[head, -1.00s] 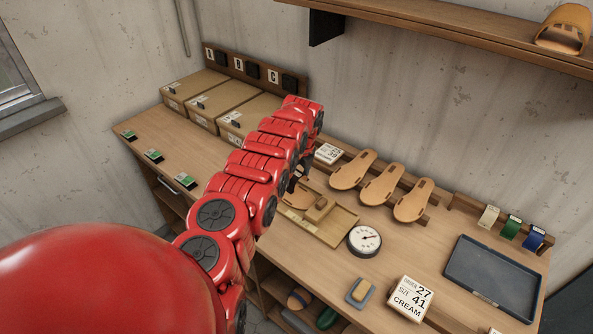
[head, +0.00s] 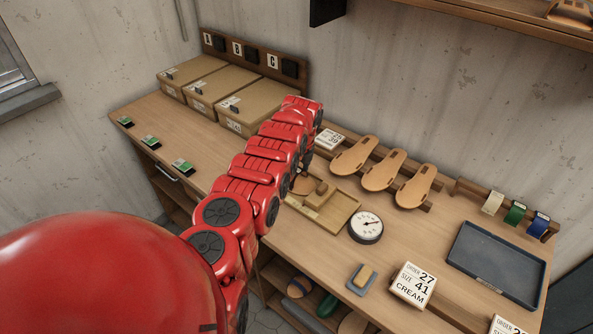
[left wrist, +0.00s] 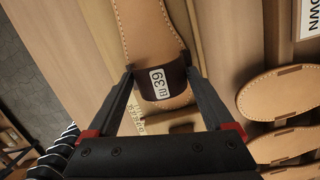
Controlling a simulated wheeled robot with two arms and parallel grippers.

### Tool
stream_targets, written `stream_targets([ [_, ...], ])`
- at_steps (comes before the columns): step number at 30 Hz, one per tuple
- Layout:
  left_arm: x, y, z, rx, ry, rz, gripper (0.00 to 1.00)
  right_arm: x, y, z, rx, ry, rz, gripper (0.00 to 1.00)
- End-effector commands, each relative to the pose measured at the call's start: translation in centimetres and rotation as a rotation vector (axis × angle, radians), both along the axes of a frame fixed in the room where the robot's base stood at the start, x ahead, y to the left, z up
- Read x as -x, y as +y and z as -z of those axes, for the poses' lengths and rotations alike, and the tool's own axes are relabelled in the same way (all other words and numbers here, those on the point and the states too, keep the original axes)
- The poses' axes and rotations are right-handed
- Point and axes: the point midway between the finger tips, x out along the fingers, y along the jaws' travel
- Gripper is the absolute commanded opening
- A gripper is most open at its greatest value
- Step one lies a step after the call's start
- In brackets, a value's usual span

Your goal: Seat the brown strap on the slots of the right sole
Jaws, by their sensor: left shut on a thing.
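In the left wrist view, a dark brown strap (left wrist: 151,97) with a white "EU 39" label lies across a tan stitched sole (left wrist: 150,35). My left gripper (left wrist: 160,68) is shut on the strap, one finger at each side of it. Whether the strap's ends sit in the sole's slots cannot be told, as the fingers cover the edges. In the head view, part of the sole (head: 304,186) shows on a wooden fixture (head: 341,218) at the bench front. The left gripper is mostly hidden behind my red arm there. My right gripper is out of view.
Several tan soles stand on a rack (head: 407,192) behind the fixture. A round dial gauge (head: 366,225) is just right of it. Order cards, a dark tray (head: 497,262) and coloured straps (head: 515,213) lie further right. Cardboard boxes (head: 245,108) stand at the left back.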

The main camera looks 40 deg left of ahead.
Motion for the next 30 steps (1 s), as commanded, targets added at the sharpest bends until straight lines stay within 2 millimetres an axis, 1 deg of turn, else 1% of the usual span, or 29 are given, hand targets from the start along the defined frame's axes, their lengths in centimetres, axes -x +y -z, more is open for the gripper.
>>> stream_targets([
  [20, 0.01, 0.00, 0.80, 0.001, 0.000, 0.000, 0.46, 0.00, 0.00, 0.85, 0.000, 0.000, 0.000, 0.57],
  [21, 0.01, -0.01, 0.72, 0.000, 0.000, 0.000, 0.93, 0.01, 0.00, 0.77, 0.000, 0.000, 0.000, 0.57],
  [22, 0.02, 0.00, 0.72, 0.001, 0.000, 0.000, 0.99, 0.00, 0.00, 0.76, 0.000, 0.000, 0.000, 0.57],
  [23, 0.01, 0.00, 0.71, 0.000, 0.000, 0.000, 1.00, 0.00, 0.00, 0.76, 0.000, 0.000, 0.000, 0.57],
  [30, 0.00, -0.01, 0.66, 0.000, 0.000, 0.000, 1.00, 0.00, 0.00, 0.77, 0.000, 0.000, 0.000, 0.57],
])
